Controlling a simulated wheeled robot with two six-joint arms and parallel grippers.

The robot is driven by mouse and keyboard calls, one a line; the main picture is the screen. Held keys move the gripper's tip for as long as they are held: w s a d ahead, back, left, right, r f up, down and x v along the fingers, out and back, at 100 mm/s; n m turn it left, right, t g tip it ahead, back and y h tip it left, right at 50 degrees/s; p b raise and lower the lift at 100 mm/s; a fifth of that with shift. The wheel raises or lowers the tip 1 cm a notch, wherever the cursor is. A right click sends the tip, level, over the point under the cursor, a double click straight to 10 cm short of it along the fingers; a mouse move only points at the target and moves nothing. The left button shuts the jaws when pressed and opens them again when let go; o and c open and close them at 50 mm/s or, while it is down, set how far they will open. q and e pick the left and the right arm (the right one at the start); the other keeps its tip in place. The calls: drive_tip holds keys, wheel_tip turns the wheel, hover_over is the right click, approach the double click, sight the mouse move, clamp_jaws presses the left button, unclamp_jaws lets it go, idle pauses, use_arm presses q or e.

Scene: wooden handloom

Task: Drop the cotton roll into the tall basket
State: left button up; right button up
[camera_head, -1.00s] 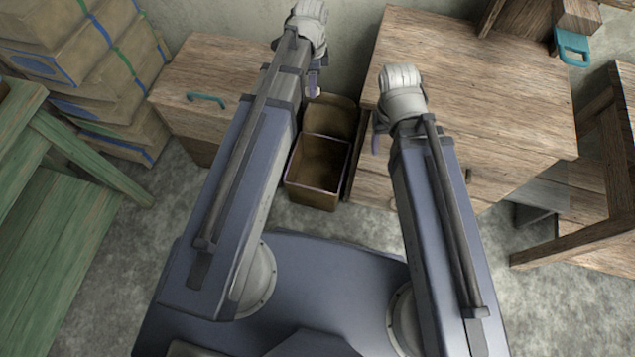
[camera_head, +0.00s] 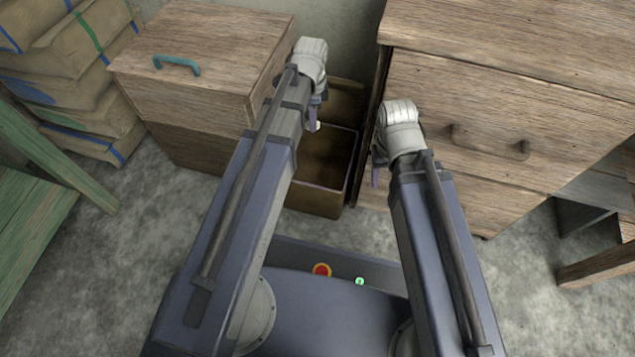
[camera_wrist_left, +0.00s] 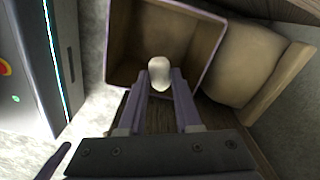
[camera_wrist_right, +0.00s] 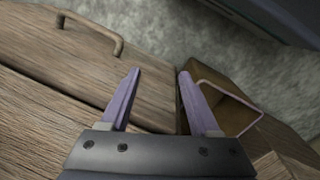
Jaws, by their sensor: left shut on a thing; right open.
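The cotton roll (camera_wrist_left: 160,73) is a small white rounded piece, held between the fingertips of my left gripper (camera_wrist_left: 161,80). In the head view only a bit of white shows at my left gripper (camera_head: 314,118). The tall basket (camera_head: 315,200) looks like an open brown box with a pale rim, standing on the floor between two wooden cabinets. In the left wrist view the basket's opening (camera_wrist_left: 130,40) lies beyond the roll, which overlaps its near rim. My right gripper (camera_wrist_right: 158,72) is open and empty, right of the basket; it also shows in the head view (camera_head: 375,165).
A low wooden cabinet (camera_head: 190,90) with a teal handle stands left of the basket. A larger wooden drawer cabinet (camera_head: 500,120) stands close on the right. A tan, sack-like bundle (camera_wrist_left: 240,65) sits directly behind the basket. Stacked sacks (camera_head: 70,60) and a green bench (camera_head: 35,215) are at left.

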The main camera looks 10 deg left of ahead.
use_arm(q)
drive_tip(key=shift+f, duration=0.6)
use_arm(e)
drive_tip(key=shift+f, duration=0.55)
use_arm(q)
drive_tip(key=shift+f, duration=0.1)
use_arm(e)
drive_tip(key=shift+f, duration=0.15)
use_arm(q)
wheel_tip(320, 180, down, 6)
drive_tip(key=b, duration=0.6)
use_arm(e)
wheel_tip(320, 180, down, 6)
drive_tip(key=shift+r, duration=0.15)
use_arm(q)
drive_tip(key=o, duration=1)
drive_tip(key=shift+r, duration=0.25)
use_arm(e)
drive_tip(key=shift+r, duration=0.1)
use_arm(q)
wheel_tip(320, 180, up, 8)
drive_tip(key=p, duration=0.7)
drive_tip(key=shift+f+p, duration=0.15)
drive_tip(key=shift+p, duration=0.25)
use_arm(e)
wheel_tip(320, 180, up, 8)
